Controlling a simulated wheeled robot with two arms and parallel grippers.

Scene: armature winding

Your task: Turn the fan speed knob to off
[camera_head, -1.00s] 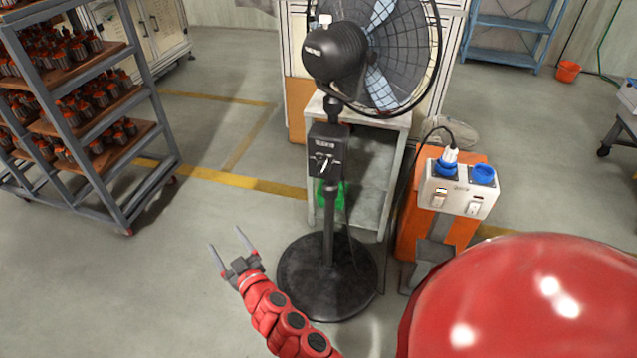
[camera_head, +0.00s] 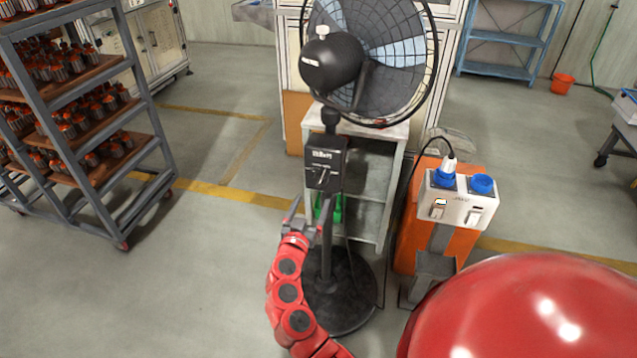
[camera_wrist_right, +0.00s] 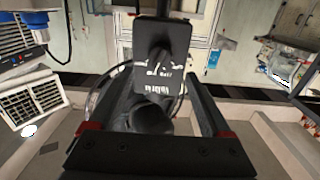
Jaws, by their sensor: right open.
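A black pedestal fan (camera_head: 333,62) stands on a round base (camera_head: 350,300). Its control box (camera_head: 326,155) sits on the pole, with the fan speed knob (camera_head: 322,177) low on its front. In the right wrist view the box (camera_wrist_right: 163,40) appears upside down, with the dark knob (camera_wrist_right: 158,58) facing the camera. My right gripper (camera_head: 311,208) is open and empty, just below and in front of the box. In the wrist view its two fingers (camera_wrist_right: 158,85) lie either side of the box's line, apart from the knob. My left gripper is out of view.
A grey shelf cart (camera_head: 390,215) stands behind the fan. A rack of parts (camera_head: 105,188) is at left. Floor between rack and fan is clear.

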